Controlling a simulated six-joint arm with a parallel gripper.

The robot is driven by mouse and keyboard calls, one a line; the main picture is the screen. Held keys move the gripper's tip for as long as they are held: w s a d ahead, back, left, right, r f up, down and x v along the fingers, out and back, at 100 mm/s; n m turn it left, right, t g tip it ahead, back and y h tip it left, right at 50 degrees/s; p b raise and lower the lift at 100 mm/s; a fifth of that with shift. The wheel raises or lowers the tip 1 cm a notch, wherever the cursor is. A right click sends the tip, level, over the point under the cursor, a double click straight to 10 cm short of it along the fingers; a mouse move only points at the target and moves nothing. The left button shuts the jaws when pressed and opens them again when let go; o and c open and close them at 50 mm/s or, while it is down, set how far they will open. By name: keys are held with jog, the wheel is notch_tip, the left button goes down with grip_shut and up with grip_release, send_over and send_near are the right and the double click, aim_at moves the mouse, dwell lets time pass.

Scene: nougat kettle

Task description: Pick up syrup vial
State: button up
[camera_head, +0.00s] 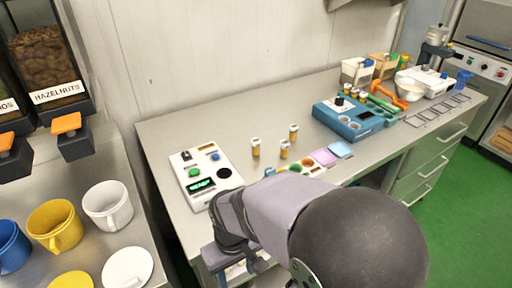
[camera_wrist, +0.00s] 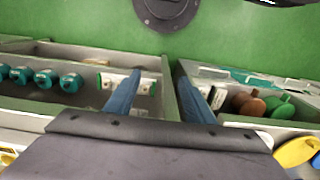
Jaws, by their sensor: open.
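Small vials with amber bodies and pale caps stand upright on the steel table: one at left (camera_head: 255,147), one in the middle (camera_head: 284,149) and one behind (camera_head: 293,132). I cannot tell which is the syrup vial; no label is readable. My gripper (camera_wrist: 162,77) shows in the wrist view with two blue fingers spread apart and nothing between them. It points down towards open compartments above a green floor, away from the amber vials. In the head view my arm covers the table's front edge and hides most of the gripper.
A white device with a green display (camera_head: 203,178) stands at the table's left. A blue device (camera_head: 350,118) and several containers stand further right. Mugs (camera_head: 108,205) occupy the left counter. The wrist view shows teal-ended items (camera_wrist: 45,78) in a left compartment and brown and green items (camera_wrist: 250,104) at right.

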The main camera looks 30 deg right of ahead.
jog(key=shift+d, duration=0.1)
jog(key=w+d+r+n+t+h+p, duration=0.1)
jog(key=w+d+r+n, duration=0.1)
jog(key=w+d, duration=0.1)
jog(key=w+d+r+n+h+p, duration=0.1)
jog(key=w+d+r+n+h, duration=0.1)
jog(key=w+d+n, duration=0.1)
jog(key=w+d+r+n+t+h, duration=0.1)
jog(key=w+d+r+n, duration=0.1)
jog(key=w+d, duration=0.3)
jog(key=shift+w+d+r+n+t+p, duration=0.15)
jog(key=shift+r+n+t+p, duration=0.15)
jog(key=shift+r+n+p, duration=0.15)
jog(key=w+d+r+n+t+h, duration=0.35)
jog(key=w+d+r+n, duration=0.45)
jog(key=w, duration=0.3)
jog(key=n+t+h+b, duration=0.2)
jog(key=n+t+b, duration=0.1)
jog(key=n+b, duration=0.55)
send_near(255, 144)
jog(key=shift+n, duration=0.8)
jog(key=x, duration=0.3)
jog(key=p+x, duration=0.1)
jog(key=x, duration=0.3)
jog(key=shift+d+r, duration=0.1)
jog(key=shift+d, duration=0.4)
jog(key=shift+w+f+n+t, duration=0.35)
jog(key=shift+w+f+n, duration=0.15)
jog(key=shift+n, duration=0.1)
jog(key=shift+x, duration=1)
